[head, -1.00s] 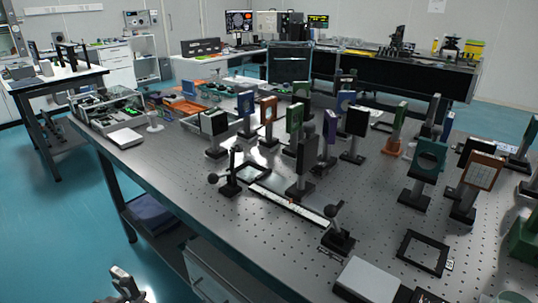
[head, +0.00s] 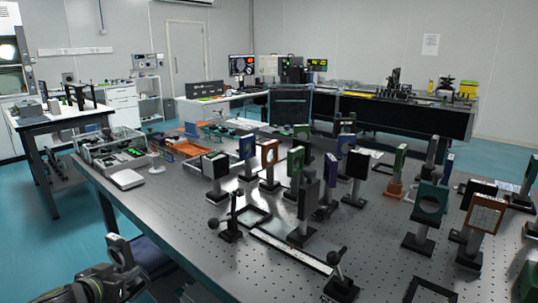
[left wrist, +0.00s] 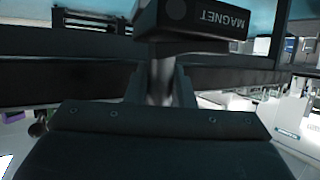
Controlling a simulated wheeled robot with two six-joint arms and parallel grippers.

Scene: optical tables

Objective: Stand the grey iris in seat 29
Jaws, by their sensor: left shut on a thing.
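My left gripper (head: 122,272) is at the lower left of the head view, off the near-left side of the optical table (head: 175,208). It is shut on the post of a small grey mount with a round opening (head: 116,250), which looks like the grey iris. In the left wrist view, the post (left wrist: 161,80) stands between the fingers, with a dark base marked MAGNET (left wrist: 200,18) beyond. Black square seat frames lie on the table, one by the middle posts (head: 258,216) and one at the bottom right (head: 432,284). I cannot read seat 29 on either. My right gripper is out of view.
Two ball-topped stands (head: 231,225) (head: 341,286) flank a long rail (head: 290,248). The table's near-left strip is mostly clear.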

